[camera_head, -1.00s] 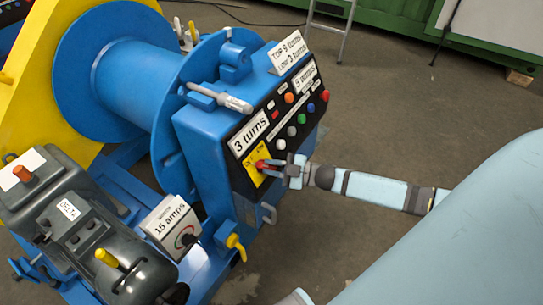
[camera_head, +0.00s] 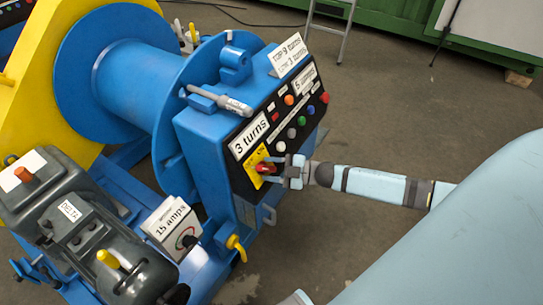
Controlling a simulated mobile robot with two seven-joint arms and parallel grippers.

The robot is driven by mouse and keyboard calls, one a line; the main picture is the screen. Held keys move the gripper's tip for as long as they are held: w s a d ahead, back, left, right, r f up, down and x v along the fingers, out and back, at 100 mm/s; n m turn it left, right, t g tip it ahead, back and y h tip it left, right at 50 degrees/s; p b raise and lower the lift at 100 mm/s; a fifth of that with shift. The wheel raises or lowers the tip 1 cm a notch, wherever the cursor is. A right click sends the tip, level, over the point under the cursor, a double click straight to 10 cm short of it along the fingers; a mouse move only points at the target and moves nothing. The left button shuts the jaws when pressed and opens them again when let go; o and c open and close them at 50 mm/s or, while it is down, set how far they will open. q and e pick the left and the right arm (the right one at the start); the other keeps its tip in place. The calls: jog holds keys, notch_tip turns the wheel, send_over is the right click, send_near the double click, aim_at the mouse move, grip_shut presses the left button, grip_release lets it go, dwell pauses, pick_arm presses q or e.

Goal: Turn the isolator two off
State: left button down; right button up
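A red rotary switch (camera_head: 264,169) sits on a yellow label plate (camera_head: 251,164) at the lower left of the black control panel (camera_head: 296,127), on the blue winch housing. My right gripper (camera_head: 276,170) is at this switch, coming in from the right. Its two grey fingers look spread apart, one above and one below the red handle. I cannot tell whether they touch it. A second rotary dial (camera_head: 188,239) is on the small "15 amps" box (camera_head: 170,219) to the lower left. The lettering on the yellow plate is too small to read. My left gripper is not in view.
Several coloured buttons lie above the switch on the panel. A dark motor (camera_head: 105,245) stands at the lower left. The floor right of the housing is clear.

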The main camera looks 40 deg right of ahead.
jog(key=shift+s, duration=0.1)
pick_arm(q)
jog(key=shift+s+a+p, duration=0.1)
jog(key=shift+p, duration=0.5)
pick_arm(e)
jog(key=v, duration=1.3)
jog(key=shift+s+d, duration=0.25)
jog(key=shift+d, duration=0.05)
